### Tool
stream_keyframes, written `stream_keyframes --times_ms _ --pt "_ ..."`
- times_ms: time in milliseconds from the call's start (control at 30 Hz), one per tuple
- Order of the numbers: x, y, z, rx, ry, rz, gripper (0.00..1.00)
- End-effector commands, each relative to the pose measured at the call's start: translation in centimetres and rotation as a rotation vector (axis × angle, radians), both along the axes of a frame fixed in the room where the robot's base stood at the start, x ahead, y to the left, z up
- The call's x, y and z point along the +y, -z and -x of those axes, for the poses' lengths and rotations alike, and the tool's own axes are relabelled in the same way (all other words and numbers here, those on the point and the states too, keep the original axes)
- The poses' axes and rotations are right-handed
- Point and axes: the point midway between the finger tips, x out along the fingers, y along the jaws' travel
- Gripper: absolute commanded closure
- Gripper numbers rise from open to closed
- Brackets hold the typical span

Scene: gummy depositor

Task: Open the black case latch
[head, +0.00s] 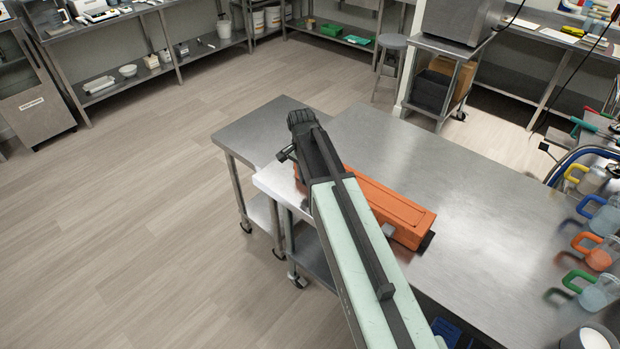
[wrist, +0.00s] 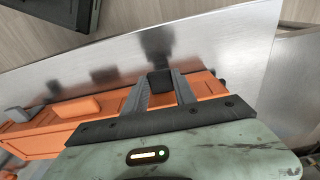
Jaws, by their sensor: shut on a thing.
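An orange case (head: 393,208) lies along the front edge of the steel table, partly hidden by my arm in the head view. It also shows in the wrist view (wrist: 45,138), with an orange block (wrist: 77,107) and a grey latch (wrist: 17,114) on its side. The black latch (wrist: 160,84) is on the same side, between the two grey fingers of my gripper (wrist: 161,78). The fingers are closed on it. In the head view my arm hides the black latch and most of the gripper.
The steel table (head: 460,160) has a wide clear top behind the case. Several jugs with coloured handles (head: 598,250) stand at its right side. A smaller steel table (head: 255,135) adjoins at the left. Open floor (head: 130,220) lies to the left.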

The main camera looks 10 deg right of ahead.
Motion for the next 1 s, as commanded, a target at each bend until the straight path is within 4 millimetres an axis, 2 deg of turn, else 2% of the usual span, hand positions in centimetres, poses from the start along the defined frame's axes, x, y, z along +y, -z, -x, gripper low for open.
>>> stream_keyframes --times_ms 367,700,1000 --pt "1.7 2.0 1.6 -0.186 -0.004 0.256 1.00" --pt "2.8 4.0 2.2 -0.372 -0.002 0.509 1.00" --pt "3.2 5.1 2.5 -0.493 -0.001 0.676 1.00"
